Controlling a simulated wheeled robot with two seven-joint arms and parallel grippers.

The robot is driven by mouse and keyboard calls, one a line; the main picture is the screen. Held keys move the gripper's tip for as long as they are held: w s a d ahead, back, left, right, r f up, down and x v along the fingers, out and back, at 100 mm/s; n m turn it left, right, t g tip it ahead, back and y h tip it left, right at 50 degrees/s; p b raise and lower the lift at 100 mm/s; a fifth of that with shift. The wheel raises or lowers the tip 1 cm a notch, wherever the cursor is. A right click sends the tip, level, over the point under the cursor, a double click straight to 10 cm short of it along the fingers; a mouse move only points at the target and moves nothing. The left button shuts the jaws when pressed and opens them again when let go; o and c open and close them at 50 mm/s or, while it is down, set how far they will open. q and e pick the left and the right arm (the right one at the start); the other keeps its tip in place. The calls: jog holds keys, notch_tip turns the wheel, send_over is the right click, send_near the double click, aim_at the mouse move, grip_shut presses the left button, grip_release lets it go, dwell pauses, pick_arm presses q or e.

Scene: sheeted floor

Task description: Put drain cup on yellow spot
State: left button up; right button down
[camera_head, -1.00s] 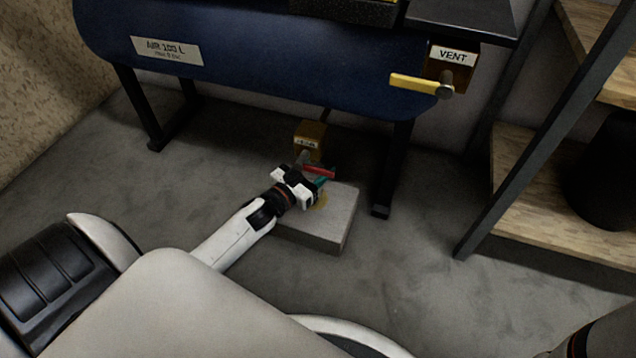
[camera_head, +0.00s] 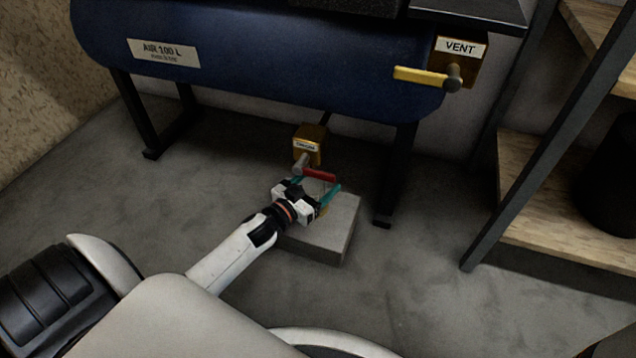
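My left gripper (camera_head: 320,187) is over the grey block (camera_head: 318,243) under the blue tank. Its teal fingers are spread apart. A small pale grey shape (camera_head: 317,188), which looks like the drain cup, shows between the fingers; I cannot tell if they touch it. The yellow spot (camera_head: 323,211) on the block's top is mostly hidden by the gripper, so I cannot tell if the cup rests on it. Behind the fingers is the brass drain valve (camera_head: 309,143) with a red handle (camera_head: 319,175). My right gripper is out of view.
The blue tank (camera_head: 250,70) on black legs overhangs the block, with one leg (camera_head: 395,180) close to its right. A vent valve with a yellow lever (camera_head: 420,75) is higher up. A wooden shelf rack (camera_head: 540,190) stands at right. The front floor is clear.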

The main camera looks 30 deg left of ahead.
pick_arm(q)
jog(key=shift+r, duration=0.1)
jog(key=shift+s+p, duration=0.25)
jog(key=shift+p, duration=0.05)
jog(key=s+p, duration=0.2)
jog(key=s, duration=0.1)
jog(key=s+a+p, duration=0.1)
jog(key=s, duration=0.3)
jog(key=s+p, duration=0.2)
jog(key=s, duration=0.1)
jog(key=shift+s+a+r+p, duration=0.15)
jog(key=shift+s+a+p, duration=0.05)
jog(key=shift+a+p, duration=0.15)
jog(key=shift+s+a, duration=0.1)
jog(key=shift+s, duration=0.4)
